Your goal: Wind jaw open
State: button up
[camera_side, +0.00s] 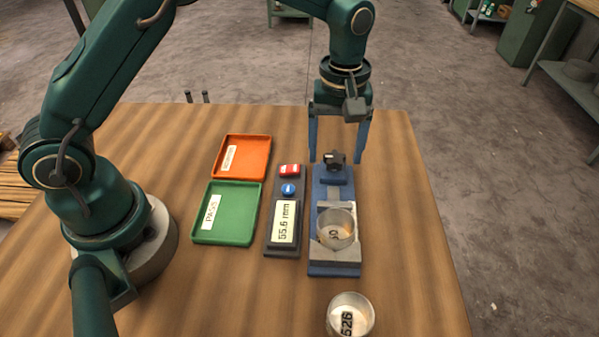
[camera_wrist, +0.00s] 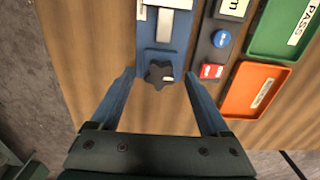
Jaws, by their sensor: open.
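A blue vise-like fixture (camera_side: 336,267) stands on the table with pale jaws (camera_side: 336,257). A metal bowl (camera_side: 338,230) sits between the jaws; I cannot tell whether they touch it. A dark lobed knob (camera_side: 335,161) is at the fixture's far end. It also shows in the wrist view (camera_wrist: 159,75). My gripper (camera_side: 339,160) points down over the knob end, its blue fingers apart on either side of the knob. In the wrist view my gripper (camera_wrist: 158,80) is open and empty, with the knob between the fingertips and clear of both.
An orange tray (camera_side: 243,157) and a green PASS tray (camera_side: 228,213) lie further left. A second bowl (camera_side: 350,315), marked 526, stands near the front.

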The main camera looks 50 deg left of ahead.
aim_at(334, 156)
jog(key=shift+r, duration=2.5)
jog(key=s+a+r+m+t, duration=0.1)
jog(key=s+a+r+t, duration=0.35)
jog(key=s+r, duration=0.55)
jog(key=s+a+f+m+t, duration=0.1)
jog(key=s+a+f+m, duration=0.1)
jog(key=s+m, duration=0.6)
jog(key=shift+f, duration=0.85)
